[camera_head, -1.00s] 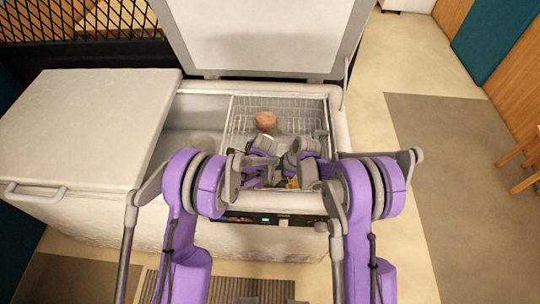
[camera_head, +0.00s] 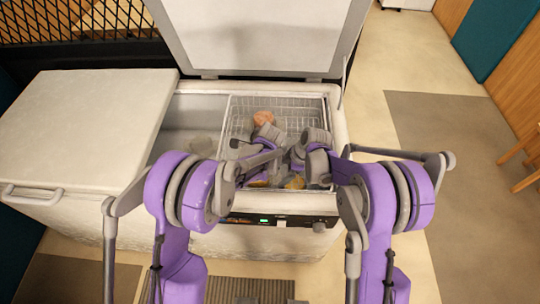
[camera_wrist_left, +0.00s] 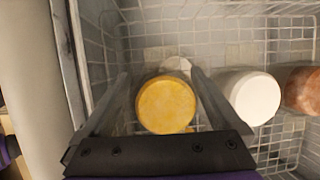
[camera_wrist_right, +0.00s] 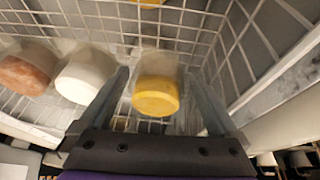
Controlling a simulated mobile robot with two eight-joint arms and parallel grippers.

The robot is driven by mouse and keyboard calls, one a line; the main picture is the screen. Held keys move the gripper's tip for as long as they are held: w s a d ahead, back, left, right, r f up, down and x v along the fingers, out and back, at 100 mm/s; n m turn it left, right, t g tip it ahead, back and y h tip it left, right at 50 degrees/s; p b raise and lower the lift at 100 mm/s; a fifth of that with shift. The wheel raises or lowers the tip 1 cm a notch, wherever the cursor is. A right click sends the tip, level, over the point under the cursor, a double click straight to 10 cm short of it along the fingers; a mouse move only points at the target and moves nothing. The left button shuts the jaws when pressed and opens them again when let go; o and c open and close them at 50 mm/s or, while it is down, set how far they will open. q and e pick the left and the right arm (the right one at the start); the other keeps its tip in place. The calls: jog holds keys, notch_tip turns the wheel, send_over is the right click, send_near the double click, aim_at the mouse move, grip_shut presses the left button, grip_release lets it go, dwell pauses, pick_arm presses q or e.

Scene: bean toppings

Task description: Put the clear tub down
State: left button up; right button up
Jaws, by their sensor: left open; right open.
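A tub with yellow contents (camera_wrist_right: 156,97) sits between the spread fingers of my right gripper (camera_wrist_right: 160,95) in the right wrist view. Its walls look see-through above the yellow. In the left wrist view a yellow round tub (camera_wrist_left: 166,104) shows between the open fingers of my left gripper (camera_wrist_left: 160,95). Both grippers are open and inside the wire basket (camera_head: 240,115) of the freezer. I cannot tell whether the fingers touch the tubs. In the head view yellow patches (camera_head: 294,182) show below my wrists, which hide most of the tubs.
A white tub (camera_wrist_left: 250,97) and a reddish tub (camera_wrist_left: 304,91) stand beside the yellow one in the basket. The freezer's left compartment (camera_head: 190,115) holds a faint round item. Basket walls and the freezer rim are close around both grippers.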

pick_arm(q)
jog(key=shift+a, duration=0.15)
pick_arm(e)
jog(key=shift+s+d+r, duration=0.1)
jog(key=shift+d+r, duration=0.05)
jog(key=shift+r, duration=1.15)
pick_arm(q)
jog(key=shift+w+a, duration=0.1)
